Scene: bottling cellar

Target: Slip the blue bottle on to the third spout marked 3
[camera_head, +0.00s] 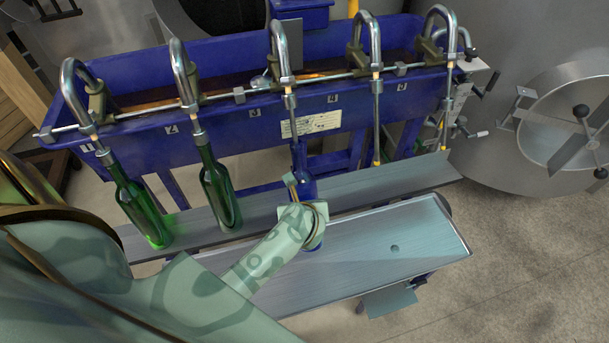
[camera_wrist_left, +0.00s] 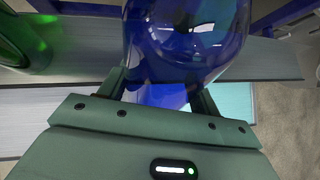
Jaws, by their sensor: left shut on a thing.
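The blue bottle (camera_head: 305,187) stands roughly upright below the third spout (camera_head: 282,62), by the label 3 (camera_head: 255,113). The spout's thin tube runs down to the bottle's mouth and seems to enter the neck, though I cannot be sure it is inside rather than behind. My left gripper (camera_head: 306,212) is shut around the lower part of the bottle. In the left wrist view the blue bottle (camera_wrist_left: 187,40) fills the space between and beyond the fingers (camera_wrist_left: 165,88). My right gripper is not in view.
Green bottles hang at the first (camera_head: 138,205) and second (camera_head: 220,190) spouts, left of the blue bottle. The fourth (camera_head: 366,50) and fifth (camera_head: 440,30) spouts are empty. A grey shelf (camera_head: 395,177) runs below the blue trough (camera_head: 130,75). A metal tray table (camera_head: 400,250) stands nearer me, clear on top.

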